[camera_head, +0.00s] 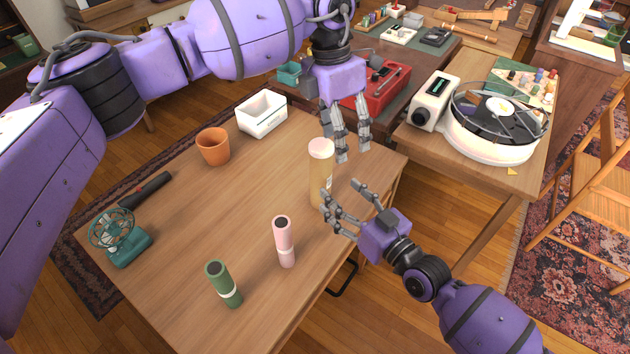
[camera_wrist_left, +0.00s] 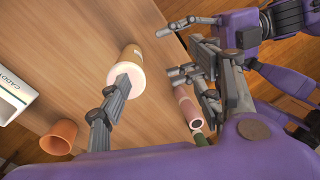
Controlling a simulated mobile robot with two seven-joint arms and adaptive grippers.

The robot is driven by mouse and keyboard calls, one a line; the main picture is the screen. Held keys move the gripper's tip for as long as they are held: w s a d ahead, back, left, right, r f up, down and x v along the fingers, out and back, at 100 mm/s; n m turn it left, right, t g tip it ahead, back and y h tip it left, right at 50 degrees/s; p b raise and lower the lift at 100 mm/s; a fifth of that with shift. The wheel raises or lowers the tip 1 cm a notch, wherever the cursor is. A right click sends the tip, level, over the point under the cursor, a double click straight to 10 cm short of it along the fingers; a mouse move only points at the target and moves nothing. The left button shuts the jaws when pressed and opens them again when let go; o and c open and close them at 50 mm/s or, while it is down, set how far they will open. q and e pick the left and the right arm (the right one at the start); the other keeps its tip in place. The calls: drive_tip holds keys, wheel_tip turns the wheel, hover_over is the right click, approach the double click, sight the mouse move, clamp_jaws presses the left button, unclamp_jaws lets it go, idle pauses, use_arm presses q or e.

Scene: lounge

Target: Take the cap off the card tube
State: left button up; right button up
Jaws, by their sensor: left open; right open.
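The card tube (camera_head: 320,185) stands upright near the table's right edge, tan with a pale pink cap (camera_head: 321,148) on its top. My left gripper (camera_head: 350,152) is open, pointing down just right of the cap. In the left wrist view one finger overlaps the cap (camera_wrist_left: 113,76) and the other is well apart to the right; I cannot tell whether it touches. My right gripper (camera_head: 340,203) is open at the tube's lower right, its fingers pointing toward the tube. It also shows in the left wrist view (camera_wrist_left: 178,45). Neither gripper is closed on the tube.
A pink bottle (camera_head: 284,245) and a green bottle (camera_head: 224,285) stand at the table's front. A teal fan (camera_head: 130,245), black stick-like object (camera_head: 146,190), orange pot (camera_head: 213,147) and white caddy (camera_head: 262,118) are to the left. A turntable (camera_head: 490,135) stands on another table at right.

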sight(328, 174)
use_arm(q)
drive_tip(key=shift+t+y, duration=0.5)
drive_tip(key=shift+y, duration=0.2)
drive_tip(key=w+a+r, duration=0.1)
drive_tip(key=r, duration=0.1)
drive_tip(key=w+a+r, duration=0.2)
drive_tip(key=shift+w+a, duration=0.1)
drive_tip(key=shift+a, duration=0.15)
use_arm(e)
drive_tip(key=shift+w+a+r, duration=0.2)
drive_tip(key=shift+w+r, duration=0.1)
drive_tip(key=shift+w, duration=0.2)
drive_tip(key=shift+w+a+r, duration=0.15)
drive_tip(key=shift+w+r, duration=0.15)
drive_tip(key=shift+w, duration=0.15)
drive_tip(key=x, duration=0.7)
drive_tip(key=shift+w+a+r, duration=0.1)
drive_tip(key=shift+a+r, duration=0.05)
drive_tip(key=shift+c, duration=0.2)
clamp_jaws()
